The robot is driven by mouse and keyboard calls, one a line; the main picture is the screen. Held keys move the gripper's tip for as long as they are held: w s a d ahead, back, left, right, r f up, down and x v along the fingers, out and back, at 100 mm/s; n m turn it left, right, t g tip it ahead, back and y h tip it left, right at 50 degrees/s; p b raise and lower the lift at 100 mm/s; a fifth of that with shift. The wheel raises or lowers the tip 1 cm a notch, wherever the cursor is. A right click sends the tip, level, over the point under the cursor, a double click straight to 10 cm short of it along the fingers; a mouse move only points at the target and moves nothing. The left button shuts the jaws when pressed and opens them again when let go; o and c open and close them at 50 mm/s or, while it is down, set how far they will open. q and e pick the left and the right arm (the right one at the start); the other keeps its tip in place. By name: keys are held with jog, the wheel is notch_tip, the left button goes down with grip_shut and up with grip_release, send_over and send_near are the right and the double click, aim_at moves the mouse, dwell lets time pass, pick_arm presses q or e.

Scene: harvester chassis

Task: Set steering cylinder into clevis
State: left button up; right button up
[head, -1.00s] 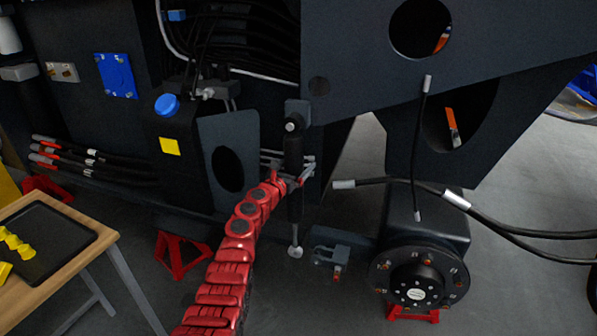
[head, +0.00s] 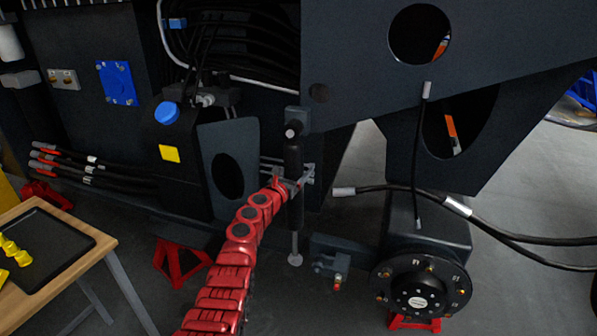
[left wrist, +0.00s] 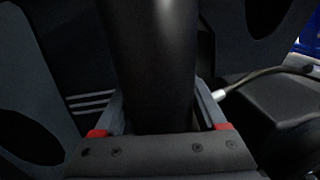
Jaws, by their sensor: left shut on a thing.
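The steering cylinder (head: 294,160) is a dark upright cylinder hanging below a bracket (head: 297,119) on the chassis, with a bright rod end (head: 295,259) at its bottom. My left gripper (head: 296,182), on the red arm, is shut around the cylinder's body. In the left wrist view the cylinder (left wrist: 150,60) stands between the two fingers with red marks (left wrist: 160,128). The clevis (head: 328,266) is a small dark bracket on the axle, just right of the rod end and apart from it. My right gripper is not in view.
The wheel hub (head: 420,290) and axle housing stand at the right. Black hoses (head: 480,222) hang across the right side. A wooden table (head: 85,262) with a black tray is at the left. A red stand (head: 180,262) is on the floor behind my arm.

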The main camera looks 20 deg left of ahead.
pick_arm(q)
grip_shut()
jog(key=shift+d+r+n+p, duration=0.15)
jog(key=shift+d+n+p, duration=0.1)
jog(key=shift+d+n, duration=0.4)
jog(key=shift+d+r+n+p, duration=0.1)
jog(key=shift+d+n+p, duration=0.15)
jog(key=shift+d+n, duration=0.35)
jog(key=shift+d, duration=0.15)
jog(key=o, duration=1.5)
grip_release()
